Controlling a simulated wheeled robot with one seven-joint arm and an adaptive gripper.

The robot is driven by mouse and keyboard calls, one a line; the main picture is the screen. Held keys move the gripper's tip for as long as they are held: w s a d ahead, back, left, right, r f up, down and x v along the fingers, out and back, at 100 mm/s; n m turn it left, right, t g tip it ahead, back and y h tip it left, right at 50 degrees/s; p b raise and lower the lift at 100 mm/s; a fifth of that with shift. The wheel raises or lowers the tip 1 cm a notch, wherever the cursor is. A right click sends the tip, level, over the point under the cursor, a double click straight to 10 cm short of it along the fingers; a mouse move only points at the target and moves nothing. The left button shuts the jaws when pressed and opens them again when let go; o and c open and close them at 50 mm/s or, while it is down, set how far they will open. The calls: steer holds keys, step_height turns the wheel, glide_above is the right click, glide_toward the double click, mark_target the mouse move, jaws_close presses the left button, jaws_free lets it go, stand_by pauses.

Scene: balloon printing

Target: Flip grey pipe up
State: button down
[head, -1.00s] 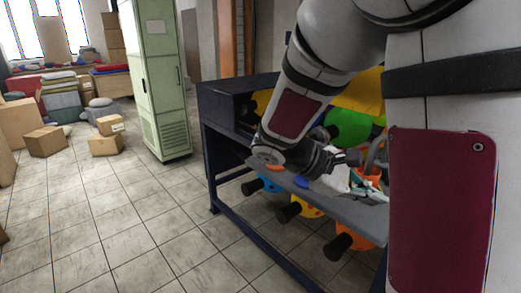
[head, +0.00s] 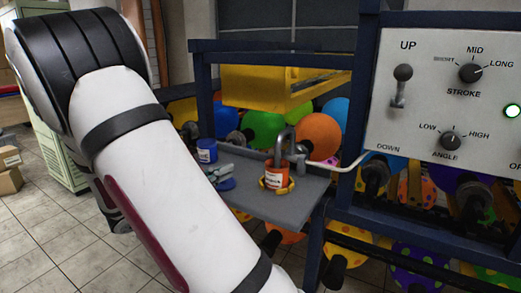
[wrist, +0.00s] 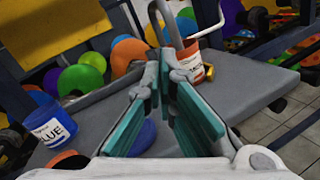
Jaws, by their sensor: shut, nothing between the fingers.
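The grey pipe (head: 279,148) is bent like a hook, and one leg comes down at the mouth of an orange paint jar (head: 275,179). In the wrist view the pipe (wrist: 168,22) rises beyond my fingertips, by the orange jar (wrist: 189,60). My gripper (head: 226,170) is low over the grey shelf, left of the orange jar in the head view and partly hidden by my arm. In the wrist view my gripper's (wrist: 161,58) teal-padded fingers meet at the tips with nothing between them, apart from the pipe.
A blue paint jar (head: 207,151) stands on the grey shelf (head: 302,190). A blue lid (wrist: 143,138) lies below my fingers. A yellow panel (head: 262,88) and balloons are behind. A control panel (head: 447,95) with lever and knobs is at right.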

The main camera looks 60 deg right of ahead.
steer(key=s+r+x, duration=0.1)
steer(key=r+x, duration=0.1)
steer(key=x, duration=1.1)
steer(key=shift+a+r+p, duration=0.2)
steer(key=shift+r+p, duration=0.1)
steer(key=shift+p, duration=0.05)
steer(key=shift+r, duration=0.15)
steer(key=shift+d+r+y+p, duration=0.25)
steer(key=shift+r+y+p, duration=0.05)
steer(key=shift+p, duration=0.4)
